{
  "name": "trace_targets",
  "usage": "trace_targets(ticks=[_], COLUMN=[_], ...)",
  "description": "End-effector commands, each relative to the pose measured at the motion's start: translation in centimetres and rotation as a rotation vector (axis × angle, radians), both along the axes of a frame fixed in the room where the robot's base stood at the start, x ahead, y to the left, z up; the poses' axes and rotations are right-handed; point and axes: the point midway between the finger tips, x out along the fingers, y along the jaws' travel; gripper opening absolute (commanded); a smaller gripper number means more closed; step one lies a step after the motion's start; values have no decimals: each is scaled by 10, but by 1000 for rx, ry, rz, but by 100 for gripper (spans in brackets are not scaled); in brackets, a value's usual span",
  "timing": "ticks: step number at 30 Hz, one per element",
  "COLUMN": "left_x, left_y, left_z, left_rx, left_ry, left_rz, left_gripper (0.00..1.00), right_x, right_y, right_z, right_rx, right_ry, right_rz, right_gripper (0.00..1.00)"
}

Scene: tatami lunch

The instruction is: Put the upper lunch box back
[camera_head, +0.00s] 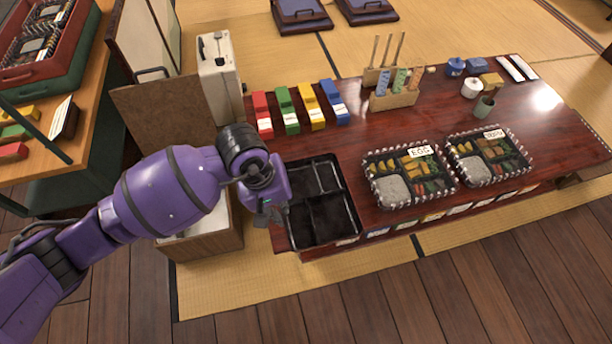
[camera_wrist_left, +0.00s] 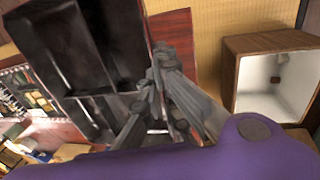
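An empty black lunch box with compartments (camera_head: 329,212) is at the left front corner of the dark red table (camera_head: 400,139). It fills the upper left of the left wrist view (camera_wrist_left: 85,50). My left gripper (camera_head: 272,212) is at its left rim. In the wrist view its fingers (camera_wrist_left: 160,70) come close together at the wall. I cannot tell whether they are shut on the wall. Two filled black boxes stand to the right, one labelled EGG (camera_head: 408,198) and another with a label (camera_head: 487,182). My right gripper is in neither view.
Red, green, yellow and blue blocks (camera_head: 310,105) stand behind the empty box. A wooden holder with sticks (camera_head: 395,98) is at the back. An open wooden crate (camera_head: 208,240) is left of the table; it also shows in the wrist view (camera_wrist_left: 270,85). A red case (camera_head: 60,70) stands far left.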

Motion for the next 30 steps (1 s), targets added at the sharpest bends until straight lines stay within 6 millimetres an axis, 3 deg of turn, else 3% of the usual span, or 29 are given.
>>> trace_targets(ticks=[1, 3, 9, 14, 21, 30], left_x=[8, 18, 37, 44, 46, 47], left_y=[-1, -1, -2, -2, -2, -1], left_z=[-16, -29, -48, -54, -89, -89], left_rx=[-2, 0, 0, 0, 0, 1], left_ry=[5, 5, 1, -1, 4, 0], left_rz=[3, 2, 0, 0, 0, -1], left_gripper=[0, 0, 0, 0, 0, 0], right_x=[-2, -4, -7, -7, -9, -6], right_y=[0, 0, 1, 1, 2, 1], right_z=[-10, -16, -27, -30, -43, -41], right_rx=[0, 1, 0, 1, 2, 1], right_ry=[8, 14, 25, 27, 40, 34], right_rz=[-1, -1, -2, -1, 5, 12], right_gripper=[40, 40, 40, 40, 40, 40])
